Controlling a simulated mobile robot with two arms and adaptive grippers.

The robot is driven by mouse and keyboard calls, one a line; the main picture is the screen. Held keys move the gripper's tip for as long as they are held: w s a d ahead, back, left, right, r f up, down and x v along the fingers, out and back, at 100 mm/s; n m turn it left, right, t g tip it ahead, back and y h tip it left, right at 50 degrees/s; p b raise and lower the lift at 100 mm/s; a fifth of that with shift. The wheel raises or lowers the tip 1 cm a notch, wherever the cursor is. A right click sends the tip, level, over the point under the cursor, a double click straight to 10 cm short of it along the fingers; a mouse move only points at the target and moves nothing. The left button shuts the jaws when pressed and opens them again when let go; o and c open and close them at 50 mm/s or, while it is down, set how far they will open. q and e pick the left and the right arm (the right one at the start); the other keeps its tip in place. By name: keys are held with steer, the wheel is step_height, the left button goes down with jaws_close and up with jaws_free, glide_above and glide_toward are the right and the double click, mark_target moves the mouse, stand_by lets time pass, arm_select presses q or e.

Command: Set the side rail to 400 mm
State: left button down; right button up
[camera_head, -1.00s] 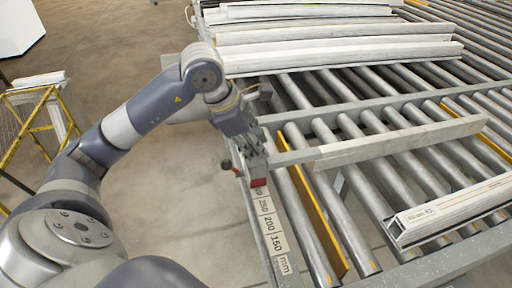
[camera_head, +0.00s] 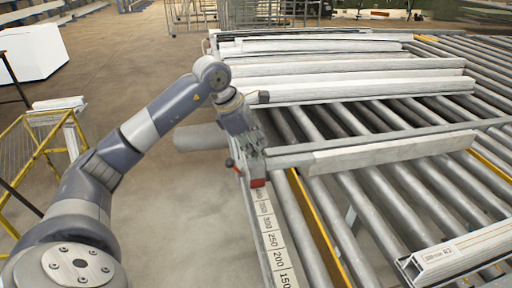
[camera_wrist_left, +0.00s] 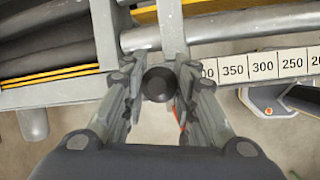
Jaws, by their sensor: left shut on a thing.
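The side rail (camera_head: 290,159) is a grey bar lying across the rollers, with a red block (camera_head: 257,183) at its left end over the scale. The white scale (camera_head: 272,238) runs along the bench's left edge; it also shows in the wrist view (camera_wrist_left: 262,65). Numbers from 150 to 350 read clear of the block; in the wrist view a number ending in 00 is partly hidden beside the fingers. My left gripper (camera_head: 252,150) is at the rail's left end, shut on a round black knob (camera_wrist_left: 158,84). The exact setting is too small to read. My right gripper is not in view.
A pale plank (camera_head: 390,152) lies along the rail's near side. Long white profiles (camera_head: 350,88) lie across the far rollers. A labelled white profile (camera_head: 460,255) is at the near right. A yellow strip (camera_head: 318,232) runs between rollers. A yellow frame (camera_head: 38,150) stands left.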

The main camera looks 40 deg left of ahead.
arm_select(q)
steer(key=c, duration=1.4)
jaws_free()
steer(key=shift+w+a+r, duration=0.15)
steer(key=shift+a+r, duration=0.05)
steer(key=shift+r, duration=0.05)
steer(key=shift+o, duration=0.8)
steer(key=shift+a+f, duration=0.1)
steer(key=shift+f, duration=0.1)
steer(key=v, duration=1.2)
